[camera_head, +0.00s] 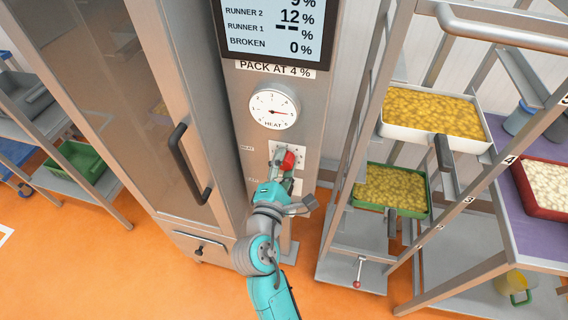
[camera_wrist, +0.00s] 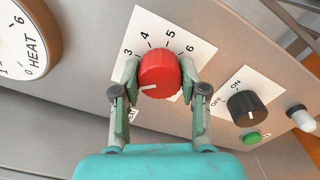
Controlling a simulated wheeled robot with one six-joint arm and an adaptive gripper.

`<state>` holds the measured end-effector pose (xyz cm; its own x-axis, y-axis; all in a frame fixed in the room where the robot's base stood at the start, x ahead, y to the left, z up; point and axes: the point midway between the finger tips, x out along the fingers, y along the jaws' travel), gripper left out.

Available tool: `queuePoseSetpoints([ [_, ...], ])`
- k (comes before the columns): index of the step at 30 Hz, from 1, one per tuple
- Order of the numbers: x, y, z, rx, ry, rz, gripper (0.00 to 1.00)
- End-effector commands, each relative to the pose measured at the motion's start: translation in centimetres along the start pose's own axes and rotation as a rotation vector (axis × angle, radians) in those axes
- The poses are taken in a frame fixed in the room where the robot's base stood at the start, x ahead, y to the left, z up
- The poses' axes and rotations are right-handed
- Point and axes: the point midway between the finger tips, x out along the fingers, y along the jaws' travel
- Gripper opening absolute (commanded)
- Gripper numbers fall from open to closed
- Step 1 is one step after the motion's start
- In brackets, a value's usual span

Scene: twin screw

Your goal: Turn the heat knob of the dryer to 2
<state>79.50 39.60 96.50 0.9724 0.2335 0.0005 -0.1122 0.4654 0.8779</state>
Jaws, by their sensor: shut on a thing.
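The red heat knob (camera_wrist: 160,73) sits on a white scale plate (camera_wrist: 150,22) on the dryer's panel. My gripper (camera_wrist: 159,76) is shut on it, one finger on each side. The knob's white mark points left and slightly down, below the 3. The numbers 3 to 6 show; the lower numbers are hidden by the left finger. In the head view the red knob (camera_head: 288,160) is partly covered by my gripper (camera_head: 282,163). The heat gauge (camera_head: 274,108) above it has its red needle pointing right, near 5.
A black off/on switch (camera_wrist: 247,108) and green button (camera_wrist: 251,138) are right of the knob. A display (camera_head: 278,30) reads runner 2 at 12 %, above a "PACK AT 4 %" sign (camera_head: 275,69). The dryer door's handle (camera_head: 188,165) is left; a rack with filled trays (camera_head: 432,112) is right.

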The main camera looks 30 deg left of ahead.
Motion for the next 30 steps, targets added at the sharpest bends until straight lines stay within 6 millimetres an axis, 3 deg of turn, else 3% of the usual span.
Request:
queuePoseSetpoints([
  [11,0.0,0.1,-0.1,-0.002,0.002,0.002,0.08],
  [12,0.0,0.1,-0.1,-0.002,0.002,0.001,0.50],
  [14,0.0,0.1,-0.1,-0.002,0.002,0.001,0.65],
  [15,0.0,0.1,-0.1,-0.002,0.002,0.001,0.68],
  [25,-0.2,0.0,-0.1,-0.003,0.001,0.000,0.68],
  [30,-2.1,0.0,-0.1,-0.003,0.003,0.001,0.68],
])
